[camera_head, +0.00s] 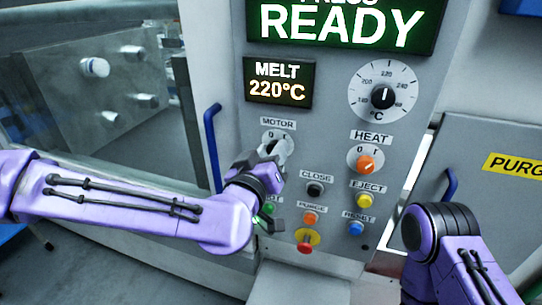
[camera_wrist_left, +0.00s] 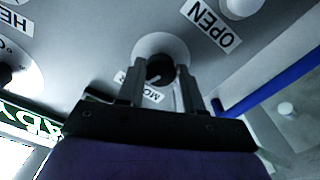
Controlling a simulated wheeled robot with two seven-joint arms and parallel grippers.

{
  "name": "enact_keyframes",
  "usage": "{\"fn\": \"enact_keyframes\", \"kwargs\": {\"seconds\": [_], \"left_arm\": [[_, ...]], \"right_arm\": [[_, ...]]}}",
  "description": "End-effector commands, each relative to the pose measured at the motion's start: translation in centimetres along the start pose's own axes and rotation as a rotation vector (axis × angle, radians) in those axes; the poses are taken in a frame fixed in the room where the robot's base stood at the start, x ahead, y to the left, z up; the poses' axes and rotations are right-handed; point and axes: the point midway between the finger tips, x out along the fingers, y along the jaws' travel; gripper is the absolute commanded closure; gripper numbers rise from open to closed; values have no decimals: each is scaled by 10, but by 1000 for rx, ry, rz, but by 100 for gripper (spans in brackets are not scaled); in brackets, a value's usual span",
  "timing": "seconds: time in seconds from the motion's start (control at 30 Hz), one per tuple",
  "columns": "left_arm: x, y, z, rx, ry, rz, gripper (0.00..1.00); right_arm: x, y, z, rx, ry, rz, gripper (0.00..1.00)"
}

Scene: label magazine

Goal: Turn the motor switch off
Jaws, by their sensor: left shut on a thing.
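The motor switch is a dark knob on a pale round plate under the MOTOR label on the grey control panel (camera_head: 330,120). In the head view my left gripper (camera_head: 274,152) covers most of the plate (camera_head: 287,136). In the left wrist view the knob (camera_wrist_left: 160,68) sits between the fingertips of my left gripper (camera_wrist_left: 160,82), which is shut on it. The switch's pointer direction is hard to make out. My right arm shows at the lower right of the head view, and its gripper is out of the picture.
To the right are the orange HEAT knob (camera_head: 365,162) and the temperature dial (camera_head: 382,96). Below are the black CLOSE button (camera_head: 315,188), the yellow EJECT button (camera_head: 363,200) and a red-yellow stop button (camera_head: 308,239). A blue handle (camera_head: 212,145) stands left of the panel.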

Motion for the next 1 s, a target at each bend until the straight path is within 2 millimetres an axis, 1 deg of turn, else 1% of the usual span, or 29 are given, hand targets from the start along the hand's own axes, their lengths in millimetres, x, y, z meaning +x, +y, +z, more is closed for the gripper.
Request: {"fn": "enact_keyframes", "kwargs": {"seconds": [0.03, 0.6, 0.8, 1.0], "left_arm": [[0, -2, 2, -42, 4, 0, 95], [0, -3, 3, -583, 18, 4, 95], [0, -3, 3, -750, 23, 5, 95], [0, -3, 3, -877, 26, 5, 95]], "right_arm": [[5, 0, 2, 0, 0, 0, 57], [36, -3, 15, 0, 0, 0, 57], [47, -4, 19, 0, 0, 0, 57], [54, -5, 22, 0, 0, 0, 57]]}}
